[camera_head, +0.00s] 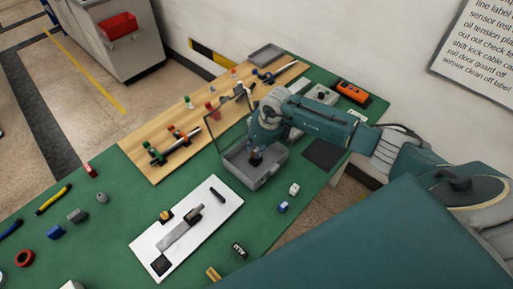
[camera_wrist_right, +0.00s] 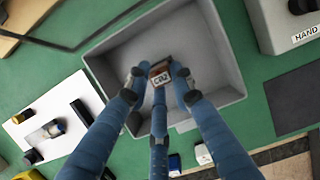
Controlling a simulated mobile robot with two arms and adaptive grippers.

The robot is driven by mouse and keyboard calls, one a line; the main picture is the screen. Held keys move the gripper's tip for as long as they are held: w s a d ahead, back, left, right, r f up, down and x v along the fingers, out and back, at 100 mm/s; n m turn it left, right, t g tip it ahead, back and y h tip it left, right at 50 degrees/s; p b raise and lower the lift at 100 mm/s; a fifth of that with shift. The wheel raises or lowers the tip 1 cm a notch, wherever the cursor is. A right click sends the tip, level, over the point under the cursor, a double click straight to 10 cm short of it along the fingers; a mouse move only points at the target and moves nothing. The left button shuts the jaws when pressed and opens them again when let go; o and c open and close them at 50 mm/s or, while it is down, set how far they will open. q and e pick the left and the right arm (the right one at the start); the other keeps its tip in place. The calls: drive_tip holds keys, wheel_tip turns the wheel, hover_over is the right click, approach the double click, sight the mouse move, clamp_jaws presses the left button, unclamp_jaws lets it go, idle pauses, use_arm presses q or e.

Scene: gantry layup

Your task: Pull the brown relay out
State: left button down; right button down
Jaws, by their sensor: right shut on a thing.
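The brown relay (camera_wrist_right: 161,72), a small block with a white printed label, is between the fingertips of my right gripper (camera_wrist_right: 158,82) in the wrist view. The gripper's three blue fingers are shut on it. In the head view the right gripper (camera_head: 256,150) points down into the open grey box (camera_head: 262,180) on the green table. The fingers hide part of the relay, and I cannot tell whether its underside touches anything in the box. My left gripper is not in view.
A clear lid (camera_head: 226,121) stands up at the box's back. A wooden board (camera_head: 150,150) with clamps lies behind it, and a white board (camera_head: 205,228) with parts lies in front. Small blocks (camera_head: 294,189) lie to the right. An orange device (camera_head: 353,92) is at the back right.

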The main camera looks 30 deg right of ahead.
sight(254, 148)
drive_tip(key=shift+r+p, duration=1.05)
drive_tip(key=shift+r, duration=0.7)
